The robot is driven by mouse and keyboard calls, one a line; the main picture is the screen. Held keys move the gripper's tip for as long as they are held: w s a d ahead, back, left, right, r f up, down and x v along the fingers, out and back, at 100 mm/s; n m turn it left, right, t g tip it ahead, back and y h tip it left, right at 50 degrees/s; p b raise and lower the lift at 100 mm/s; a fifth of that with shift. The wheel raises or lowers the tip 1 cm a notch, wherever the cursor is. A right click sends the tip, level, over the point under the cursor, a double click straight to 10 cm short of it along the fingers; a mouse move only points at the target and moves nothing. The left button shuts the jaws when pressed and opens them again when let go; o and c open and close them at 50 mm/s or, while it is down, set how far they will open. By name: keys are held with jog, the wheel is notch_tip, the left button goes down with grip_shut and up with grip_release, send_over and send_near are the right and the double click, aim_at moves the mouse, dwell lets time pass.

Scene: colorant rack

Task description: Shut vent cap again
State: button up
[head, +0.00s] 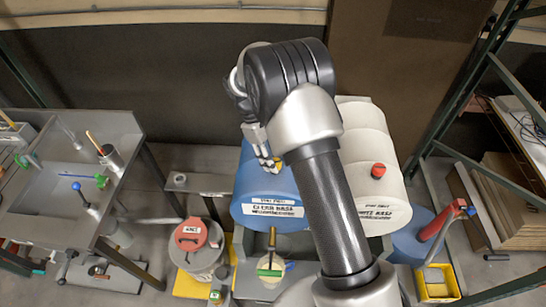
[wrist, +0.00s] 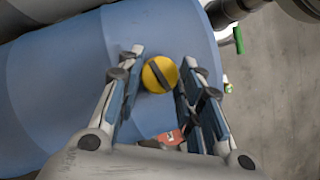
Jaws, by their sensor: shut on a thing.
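The vent cap (wrist: 160,74) is a round yellow knob with a dark bar across it, on top of the blue drum (wrist: 60,85). In the head view the blue drum (head: 250,183) lies on its side on the rack, its label facing the front. My gripper (wrist: 163,66) points down at the drum and is shut on the vent cap, one finger on each side. In the head view my gripper (head: 268,161) is at the drum's top, and my arm hides part of the drum. How far the cap is turned cannot be told.
A white drum (head: 360,150) with a red cap (head: 378,170) lies to the right. A grey bucket with a red lid (head: 191,235) stands front left. A grey workbench (head: 60,200) is at the left, a green shelf frame (head: 440,125) at the right.

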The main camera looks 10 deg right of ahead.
jog(key=shift+d+m+g+y, duration=0.1)
jog(key=shift+m+g+y, duration=0.3)
jog(key=shift+m, duration=1.1)
jog(key=o, duration=1)
jog(key=shift+o, duration=0.2)
jog(key=v, duration=1.2)
